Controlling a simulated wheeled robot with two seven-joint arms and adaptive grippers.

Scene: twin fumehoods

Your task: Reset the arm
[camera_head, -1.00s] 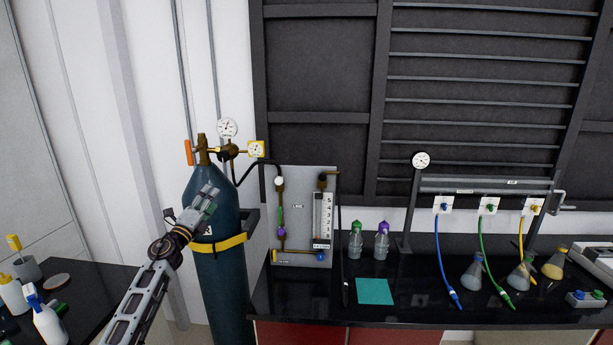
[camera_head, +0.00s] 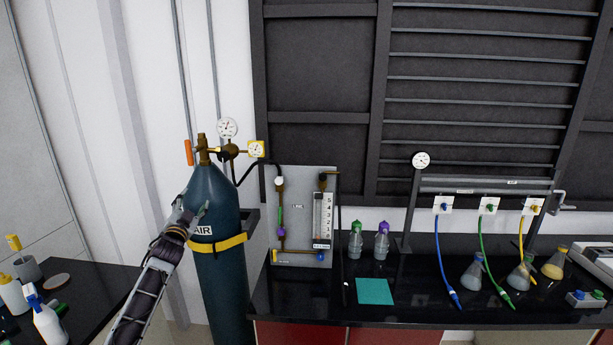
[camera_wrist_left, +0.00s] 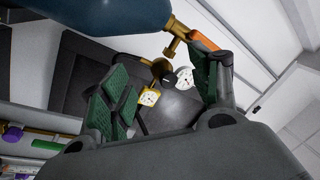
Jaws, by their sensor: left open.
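My left gripper (camera_head: 190,211) is in front of the left side of the dark blue AIR cylinder (camera_head: 222,285) in the head view, below the cylinder's brass valve. In the left wrist view its two green-padded fingers (camera_wrist_left: 165,98) stand wide apart with nothing between them. Beyond them show the brass valve with its orange handle (camera_wrist_left: 205,40), a white gauge and a yellow-framed gauge (camera_wrist_left: 149,97). Part of the cylinder (camera_wrist_left: 100,15) crosses the top of that view. I cannot tell whether the gripper touches the cylinder. My right gripper is in neither view.
A yellow strap (camera_head: 218,244) holds the cylinder beside the black bench (camera_head: 420,305). The bench carries a flow panel (camera_head: 301,185), two capped bottles, a teal sheet (camera_head: 375,291), a hose rack (camera_head: 488,185) and flasks. A side table (camera_head: 85,290) at left holds several bottles.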

